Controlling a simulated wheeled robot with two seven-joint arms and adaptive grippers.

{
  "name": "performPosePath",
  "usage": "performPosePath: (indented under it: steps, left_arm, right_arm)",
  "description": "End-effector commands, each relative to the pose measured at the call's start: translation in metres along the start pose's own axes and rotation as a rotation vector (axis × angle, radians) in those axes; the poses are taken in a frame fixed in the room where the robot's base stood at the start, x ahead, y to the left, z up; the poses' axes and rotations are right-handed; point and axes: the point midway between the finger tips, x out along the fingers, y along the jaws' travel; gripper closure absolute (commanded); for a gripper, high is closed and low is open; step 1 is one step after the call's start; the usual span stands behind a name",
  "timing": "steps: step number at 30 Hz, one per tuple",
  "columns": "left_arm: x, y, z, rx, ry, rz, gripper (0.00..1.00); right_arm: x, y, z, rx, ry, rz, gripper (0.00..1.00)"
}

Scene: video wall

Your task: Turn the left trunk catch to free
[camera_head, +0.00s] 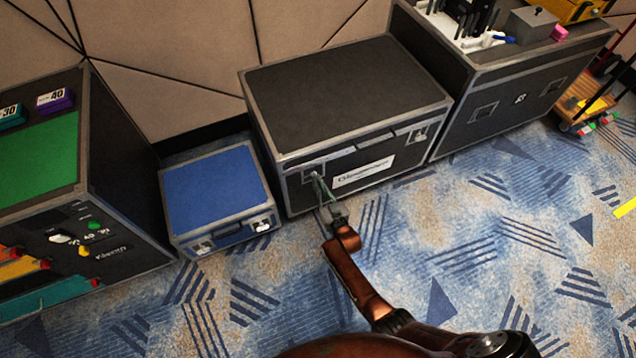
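A black trunk (340,92) with metal edges stands on the carpet against the wall, its lid down. Its left catch (312,168) is on the front face near the left corner, partly hidden by my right gripper. The right catch (420,134) is near the front's right corner. My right gripper (319,184) is right at the left catch, its fingers pointing up toward it. I cannot tell if they touch or grip it, nor how the catch is turned. My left gripper is not in view.
A blue case (214,186) stands close to the trunk's left. A black cabinet with a green top (38,160) is farther left. A taller black case (505,105) with tools on top stands at the trunk's right. The carpet in front is clear.

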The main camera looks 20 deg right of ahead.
Motion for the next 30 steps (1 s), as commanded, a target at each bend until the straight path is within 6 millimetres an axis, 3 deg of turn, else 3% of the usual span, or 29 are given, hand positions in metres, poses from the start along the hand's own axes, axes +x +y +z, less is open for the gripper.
performPosePath:
  steps: [2,10,20,26,30]
  left_arm:
    - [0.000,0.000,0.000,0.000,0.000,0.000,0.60]
    - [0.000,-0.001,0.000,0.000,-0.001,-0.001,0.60]
    - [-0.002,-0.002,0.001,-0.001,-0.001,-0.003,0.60]
    - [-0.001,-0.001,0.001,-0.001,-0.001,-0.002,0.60]
    - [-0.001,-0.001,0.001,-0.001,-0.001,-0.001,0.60]
  right_arm:
    - [-0.001,-0.001,0.001,-0.001,-0.002,-0.001,1.00]
    - [0.000,-0.001,0.001,0.000,-0.001,-0.001,0.79]
    - [-0.002,0.000,0.000,0.000,-0.001,0.000,0.78]
    - [-0.025,0.000,0.001,0.001,-0.002,0.001,0.78]
    - [-0.054,0.000,0.002,0.000,-0.003,0.001,0.78]
